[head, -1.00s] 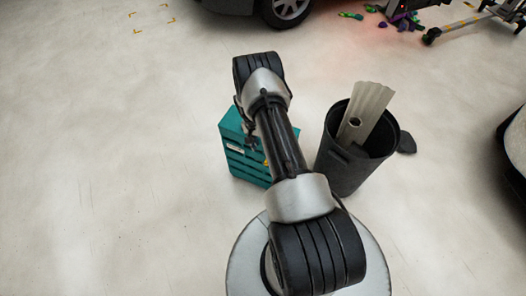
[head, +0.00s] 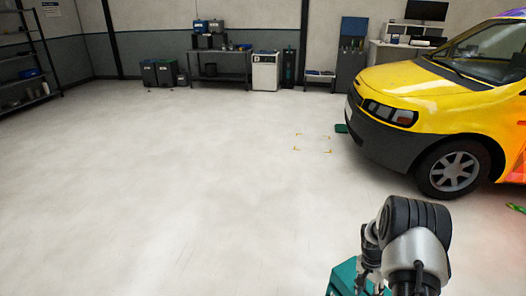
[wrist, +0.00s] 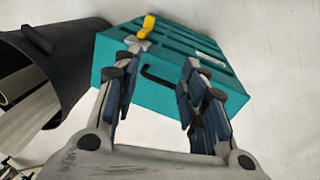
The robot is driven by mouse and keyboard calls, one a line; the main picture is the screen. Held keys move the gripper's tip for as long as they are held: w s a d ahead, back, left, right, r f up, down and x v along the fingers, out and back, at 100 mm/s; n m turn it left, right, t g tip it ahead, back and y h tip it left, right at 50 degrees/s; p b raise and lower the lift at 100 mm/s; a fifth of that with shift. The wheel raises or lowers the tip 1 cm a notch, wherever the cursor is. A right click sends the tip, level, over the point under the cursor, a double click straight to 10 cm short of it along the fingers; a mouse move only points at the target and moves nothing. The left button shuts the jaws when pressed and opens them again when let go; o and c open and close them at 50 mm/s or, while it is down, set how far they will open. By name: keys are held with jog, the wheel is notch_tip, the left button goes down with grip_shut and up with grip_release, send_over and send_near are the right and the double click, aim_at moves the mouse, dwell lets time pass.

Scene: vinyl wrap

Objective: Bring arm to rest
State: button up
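My gripper (wrist: 160,85) is open, its two fingers apart with nothing seen between them. In the wrist view it is in front of a teal tool chest (wrist: 225,95) with drawers and a dark handle; I cannot tell whether it touches the chest. In the head view my arm is at the lower right, with part of the gripper (head: 370,262) at its left side. The teal chest (head: 342,276) shows partly behind it, cut off by the bottom edge.
A black bin (wrist: 72,52) holding pale rolled pieces stands left of the chest in the wrist view. A yellow car (head: 430,80) stands at the right. Benches (head: 220,55) and dark bins (head: 158,73) line the back wall. The floor at left and middle is clear.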

jog(key=a+r+n+t, duration=0.15)
jog(key=a+r, duration=0.35)
jog(key=r, duration=0.7)
jog(key=a+r+n+t, duration=0.15)
jog(key=a+r, duration=0.25)
jog(key=r, duration=0.9)
jog(key=s+a+r+n+t, duration=0.1)
jog(key=s+a+r+n, duration=0.3)
jog(key=s+a+r, duration=0.55)
jog(key=s+a+r+n+t, duration=0.1)
jog(key=s+a+r+n, duration=0.1)
jog(key=s, duration=0.6)
jog(key=s+a+r+n+t+y, duration=0.1)
jog(key=s+a+r+n, duration=0.1)
jog(key=s, duration=0.7)
jog(key=shift+a+r+n, duration=0.4)
jog(key=shift+a+r, duration=0.45)
jog(key=shift+a, duration=0.1)
